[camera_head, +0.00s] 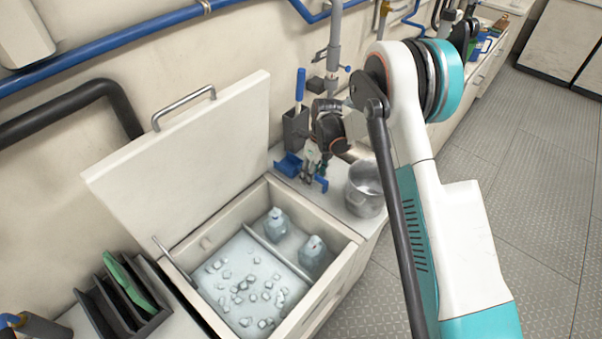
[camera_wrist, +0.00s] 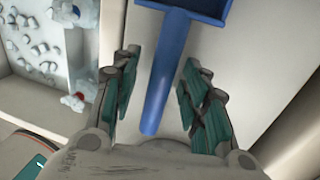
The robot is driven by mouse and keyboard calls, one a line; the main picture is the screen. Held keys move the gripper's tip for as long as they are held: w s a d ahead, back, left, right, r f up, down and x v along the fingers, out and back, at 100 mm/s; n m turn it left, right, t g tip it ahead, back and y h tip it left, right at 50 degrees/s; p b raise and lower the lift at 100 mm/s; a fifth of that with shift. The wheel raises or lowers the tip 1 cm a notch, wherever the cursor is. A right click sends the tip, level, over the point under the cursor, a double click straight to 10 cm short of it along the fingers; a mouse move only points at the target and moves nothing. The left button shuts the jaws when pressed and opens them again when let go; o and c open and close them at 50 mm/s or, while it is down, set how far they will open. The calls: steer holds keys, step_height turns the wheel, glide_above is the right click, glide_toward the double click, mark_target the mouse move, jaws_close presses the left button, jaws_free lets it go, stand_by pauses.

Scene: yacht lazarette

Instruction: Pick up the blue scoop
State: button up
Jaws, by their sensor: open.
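The blue scoop (camera_wrist: 163,88) lies on a pale surface in the wrist view, its pan at the top edge and its handle pointing toward my gripper. My gripper (camera_wrist: 161,60) is open, with one green-padded finger on each side of the handle. Gaps show between the handle and both fingers. In the head view, the blue scoop (camera_head: 288,165) shows on the counter beside the open ice bin, partly hidden by my gripper (camera_head: 314,168). The head view does not show the fingers clearly.
The ice bin (camera_head: 344,252) holds ice cubes and bottles, its lid (camera_head: 190,160) raised. A metal pot (camera_head: 365,190) stands right of my gripper. A dark holder (camera_head: 295,130) with a blue-handled tool stands behind. A dark rack (camera_head: 118,302) sits at lower left.

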jaws_close()
steer(key=shift+r, duration=0.1)
step_height(320, 180, up, 20)
steer(key=p, duration=0.5)
